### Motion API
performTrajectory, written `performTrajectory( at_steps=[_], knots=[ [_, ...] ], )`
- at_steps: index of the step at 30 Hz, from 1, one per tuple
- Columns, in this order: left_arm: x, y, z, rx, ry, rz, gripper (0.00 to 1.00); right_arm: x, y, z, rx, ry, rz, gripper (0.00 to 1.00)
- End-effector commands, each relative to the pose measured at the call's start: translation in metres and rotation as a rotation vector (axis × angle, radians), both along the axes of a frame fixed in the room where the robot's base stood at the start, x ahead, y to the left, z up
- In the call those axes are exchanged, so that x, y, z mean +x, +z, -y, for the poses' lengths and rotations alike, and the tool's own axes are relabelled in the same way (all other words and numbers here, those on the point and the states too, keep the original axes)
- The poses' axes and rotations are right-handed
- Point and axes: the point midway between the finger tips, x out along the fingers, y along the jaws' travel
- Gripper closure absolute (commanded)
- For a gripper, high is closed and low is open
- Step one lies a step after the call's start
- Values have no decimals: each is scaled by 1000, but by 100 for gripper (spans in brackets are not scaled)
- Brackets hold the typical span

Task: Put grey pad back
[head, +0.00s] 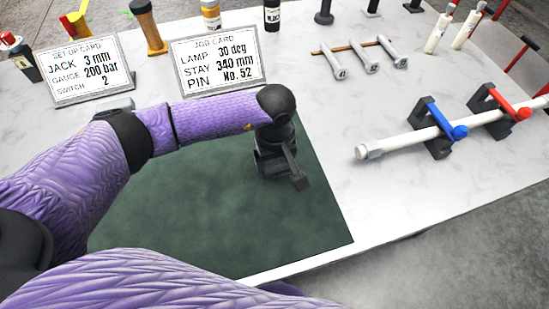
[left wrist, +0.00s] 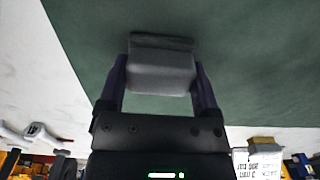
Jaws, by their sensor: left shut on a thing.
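My left gripper (head: 283,170) points down over the dark green mat (head: 190,215) near its right part. In the left wrist view it is shut on a grey pad (left wrist: 160,72), a block with rounded edges held between the two fingers. A dark strip shows along the pad's far edge. I cannot tell whether the pad touches the mat. In the head view the gripper and arm mostly hide the pad. My right gripper is not in view.
A set-up card (head: 85,72) and a job card (head: 216,60) stand behind my arm. A white tube (head: 400,141) lies in blue and red clamps at the right. The mat's front right is clear.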

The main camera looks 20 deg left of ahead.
Motion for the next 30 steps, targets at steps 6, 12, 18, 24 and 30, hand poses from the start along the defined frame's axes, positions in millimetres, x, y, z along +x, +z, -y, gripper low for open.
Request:
performTrajectory(
  at_steps=[6, 12, 18, 24, 30],
  knots=[
    [0, -3, 0, -1, 0, -1, 14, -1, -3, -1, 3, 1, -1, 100],
    [0, -2, 0, 1, 0, -1, 0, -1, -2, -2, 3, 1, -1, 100],
    [0, 12, 0, 0, 0, 2, 0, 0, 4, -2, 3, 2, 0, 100],
    [1, 70, 0, 0, -1, 5, 0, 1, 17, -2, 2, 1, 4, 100],
    [1, 112, 0, 0, -1, 4, 0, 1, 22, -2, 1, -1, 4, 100]
  ],
)
